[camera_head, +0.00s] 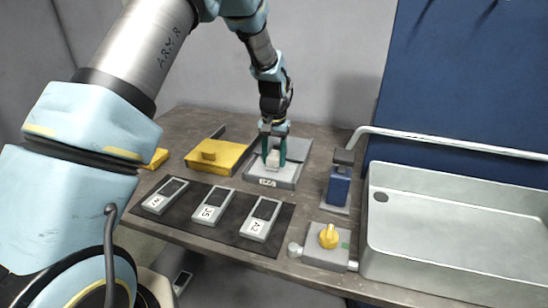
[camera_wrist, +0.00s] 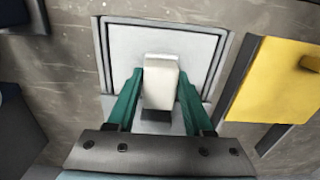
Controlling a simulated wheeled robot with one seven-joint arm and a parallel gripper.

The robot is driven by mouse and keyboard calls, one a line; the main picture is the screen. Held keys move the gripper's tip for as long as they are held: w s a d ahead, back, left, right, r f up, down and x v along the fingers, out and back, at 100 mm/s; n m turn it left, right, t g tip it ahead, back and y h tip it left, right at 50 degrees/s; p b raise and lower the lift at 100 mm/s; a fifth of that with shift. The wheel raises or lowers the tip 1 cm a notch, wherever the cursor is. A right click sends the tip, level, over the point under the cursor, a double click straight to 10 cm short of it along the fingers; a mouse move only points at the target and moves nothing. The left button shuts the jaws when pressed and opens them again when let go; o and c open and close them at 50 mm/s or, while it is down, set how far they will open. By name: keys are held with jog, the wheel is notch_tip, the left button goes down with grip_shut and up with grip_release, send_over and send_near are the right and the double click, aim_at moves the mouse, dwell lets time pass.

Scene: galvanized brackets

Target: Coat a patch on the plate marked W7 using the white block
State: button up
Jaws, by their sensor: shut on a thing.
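My gripper (camera_head: 272,155) has teal fingers and is shut on the white block (camera_head: 272,161), low over a grey square tray (camera_head: 287,183) at the back of the table. The wrist view shows the white block (camera_wrist: 160,75) between the fingers (camera_wrist: 160,90), above the tray's pale panel; whether it touches the panel I cannot tell. Three small plates lie on a dark mat: one at left (camera_head: 165,195) with an unclear label, one marked J5 (camera_head: 213,206), and one marked A2 (camera_head: 261,219). I cannot read W7 on any of them.
A yellow tray (camera_head: 232,158) with a yellow knob stands left of the grey one. A blue dispenser-like object (camera_head: 338,188), a grey box with a yellow knob (camera_head: 328,238) and a metal sink (camera_head: 450,265) are at right. The dark mat (camera_head: 188,221) is bare between the plates.

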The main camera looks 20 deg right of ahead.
aim_at(274, 156)
jog(key=shift+r+p, duration=2.25)
jog(key=shift+r, duration=1.2)
